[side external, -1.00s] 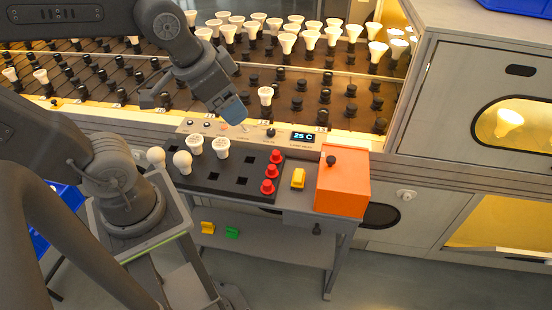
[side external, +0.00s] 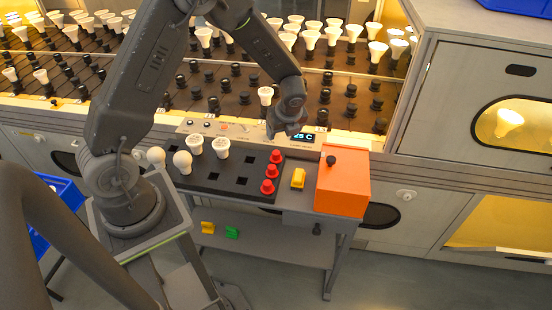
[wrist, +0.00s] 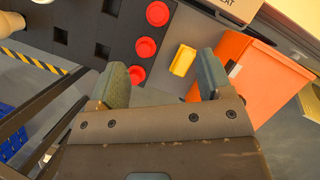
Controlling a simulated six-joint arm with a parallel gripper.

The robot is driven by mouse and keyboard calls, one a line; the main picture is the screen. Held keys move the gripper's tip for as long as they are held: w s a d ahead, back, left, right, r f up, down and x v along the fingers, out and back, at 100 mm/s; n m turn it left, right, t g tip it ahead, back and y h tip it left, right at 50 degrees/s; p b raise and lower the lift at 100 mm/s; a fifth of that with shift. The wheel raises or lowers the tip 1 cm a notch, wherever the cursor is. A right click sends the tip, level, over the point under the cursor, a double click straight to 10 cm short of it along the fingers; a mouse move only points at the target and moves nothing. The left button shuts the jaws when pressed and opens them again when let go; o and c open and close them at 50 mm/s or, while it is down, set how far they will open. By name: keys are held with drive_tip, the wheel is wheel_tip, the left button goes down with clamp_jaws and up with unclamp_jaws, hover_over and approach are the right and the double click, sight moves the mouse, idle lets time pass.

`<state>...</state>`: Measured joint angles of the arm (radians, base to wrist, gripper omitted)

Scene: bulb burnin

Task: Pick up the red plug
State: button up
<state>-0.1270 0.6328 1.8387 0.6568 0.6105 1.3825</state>
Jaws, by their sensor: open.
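Three red plugs stand in a row at the right end of the dark tray (side external: 222,183). They are the back plug (side external: 276,157), the middle plug (side external: 271,171) and the front plug (side external: 267,187). In the wrist view the back one (wrist: 158,13), the middle one (wrist: 145,47) and the front one (wrist: 137,74) show as red round tops. My gripper (wrist: 160,80) is open and empty, its two fingers apart. The front red plug lies near the left finger in that view. In the side view my gripper (side external: 286,132) hangs above and behind the row.
A yellow block (side external: 298,178) and an orange box (side external: 343,186) stand right of the plugs. White bulbs (side external: 194,145) stand on the tray's left. A panel with a lit display (side external: 303,136) runs behind. Racks of bulbs stand beyond.

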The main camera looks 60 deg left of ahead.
hover_over(276, 153)
drive_tip(key=d, duration=0.2)
wheel_tip(276, 153, down, 8)
drive_tip(key=shift+w+a+f, duration=0.1)
drive_tip(key=shift+f, duration=0.15)
drive_tip(key=shift+s+x, duration=0.15)
drive_tip(key=shift+x, duration=1.3)
drive_tip(key=shift+s+x, duration=0.15)
drive_tip(key=shift+x, duration=1.3)
drive_tip(key=shift+c, duration=0.2)
drive_tip(key=c, duration=0.9)
